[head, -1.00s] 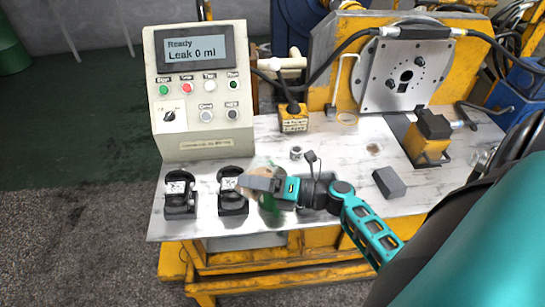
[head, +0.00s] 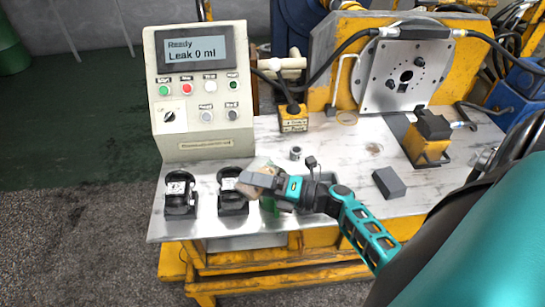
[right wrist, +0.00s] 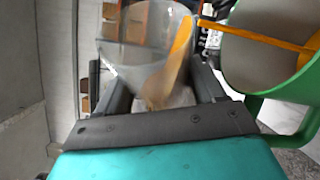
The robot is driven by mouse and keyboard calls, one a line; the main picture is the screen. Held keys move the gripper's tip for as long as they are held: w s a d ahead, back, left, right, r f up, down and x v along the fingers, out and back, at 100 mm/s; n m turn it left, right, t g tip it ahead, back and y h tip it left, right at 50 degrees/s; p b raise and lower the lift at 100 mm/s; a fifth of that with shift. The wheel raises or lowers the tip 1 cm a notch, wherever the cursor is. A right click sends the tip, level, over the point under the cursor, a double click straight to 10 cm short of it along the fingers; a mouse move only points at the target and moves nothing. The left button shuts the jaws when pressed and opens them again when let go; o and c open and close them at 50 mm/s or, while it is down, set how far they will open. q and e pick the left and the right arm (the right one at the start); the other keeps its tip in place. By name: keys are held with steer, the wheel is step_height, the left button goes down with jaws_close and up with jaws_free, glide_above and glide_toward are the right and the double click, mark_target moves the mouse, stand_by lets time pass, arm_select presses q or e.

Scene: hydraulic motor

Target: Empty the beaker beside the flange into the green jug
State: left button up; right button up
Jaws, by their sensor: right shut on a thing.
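My right gripper (head: 249,186) is shut on the clear beaker (head: 262,166) above the front of the bench. In the right wrist view, the beaker (right wrist: 125,55) sits between the fingers, tilted, with an amber band of liquid along its right side. An amber streak runs from its rim across the mouth of the green jug (right wrist: 234,78), which looks like liquid pouring in. In the head view, the jug (head: 268,207) stands on the bench below the gripper, mostly hidden by it. The flange plate (head: 380,85) is upright at the back. My left gripper is not in view.
A control box (head: 197,140) reading "Leak 0 ml" stands at the back left. Two black holders (head: 180,205) are left of the gripper. A grey block (head: 389,183) and a yellow clamp (head: 428,148) lie to the right. A small metal nut (head: 295,153) lies behind the gripper.

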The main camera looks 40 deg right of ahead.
steer(key=shift+m, duration=0.3)
steer(key=shift+d, duration=0.1)
steer(key=shift+r+m+t, duration=0.1)
steer(key=shift+m+t, duration=0.2)
steer(key=shift+m, duration=0.2)
steer(key=shift+d, duration=0.1)
steer(key=shift+d+r+m, duration=0.1)
steer(key=shift+m, duration=0.5)
steer(key=shift+w, duration=0.1)
steer(key=shift+d+m+t, duration=0.15)
steer(key=shift+m+t, duration=0.35)
steer(key=shift+m, duration=0.1)
steer(key=shift+r+y, duration=0.2)
steer(key=shift+y, duration=0.1)
